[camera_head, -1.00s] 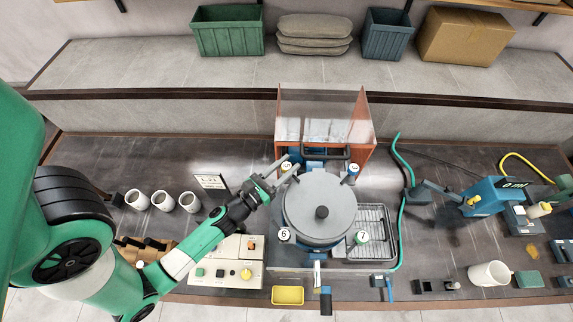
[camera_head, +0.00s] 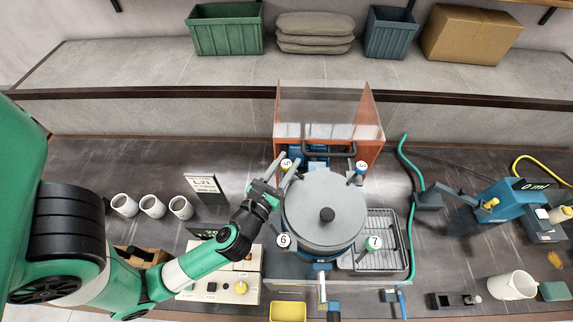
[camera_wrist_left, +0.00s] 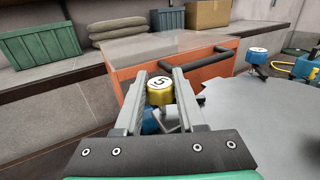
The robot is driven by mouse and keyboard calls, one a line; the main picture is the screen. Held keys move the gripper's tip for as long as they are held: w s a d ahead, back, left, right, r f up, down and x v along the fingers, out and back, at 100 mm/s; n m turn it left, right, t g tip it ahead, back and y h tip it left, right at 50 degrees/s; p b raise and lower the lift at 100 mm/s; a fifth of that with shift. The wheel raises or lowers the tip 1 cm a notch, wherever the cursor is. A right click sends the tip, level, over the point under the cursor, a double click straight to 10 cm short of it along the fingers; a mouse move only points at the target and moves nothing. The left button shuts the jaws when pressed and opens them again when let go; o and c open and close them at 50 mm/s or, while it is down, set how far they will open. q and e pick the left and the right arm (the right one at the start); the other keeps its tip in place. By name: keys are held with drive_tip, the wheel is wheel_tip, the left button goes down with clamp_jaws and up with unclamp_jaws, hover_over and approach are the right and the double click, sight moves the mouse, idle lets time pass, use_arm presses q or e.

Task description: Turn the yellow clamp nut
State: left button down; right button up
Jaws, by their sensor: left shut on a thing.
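The yellow clamp nut (camera_head: 286,164), with a round label 5 on top, stands at the back left rim of the grey round lid (camera_head: 308,192). It also shows upright between my fingers in the left wrist view (camera_wrist_left: 160,92). My left gripper (camera_head: 284,169) reaches in from the left, one finger on each side of the nut, and is shut on it. My right gripper is not in view.
An orange-framed clear guard (camera_head: 330,112) stands behind. White cups (camera_head: 152,206) and a control box (camera_head: 222,288) are at left.

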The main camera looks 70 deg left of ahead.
sight(286, 164)
use_arm(q)
drive_tip(key=c, duration=0.5)
unclamp_jaws()
wheel_tip(286, 164, up, 4)
drive_tip(key=shift+r+p, duration=0.1)
drive_tip(key=shift+p, duration=1.1)
drive_tip(key=s+d+r+p, duration=0.5)
drive_tip(key=s+d+r, duration=0.3)
drive_tip(key=s+d, duration=0.1)
drive_tip(key=shift+s+d+r+p, duration=0.15)
drive_tip(key=shift+d+r+p, duration=0.2)
drive_tip(key=shift+d, duration=0.4)
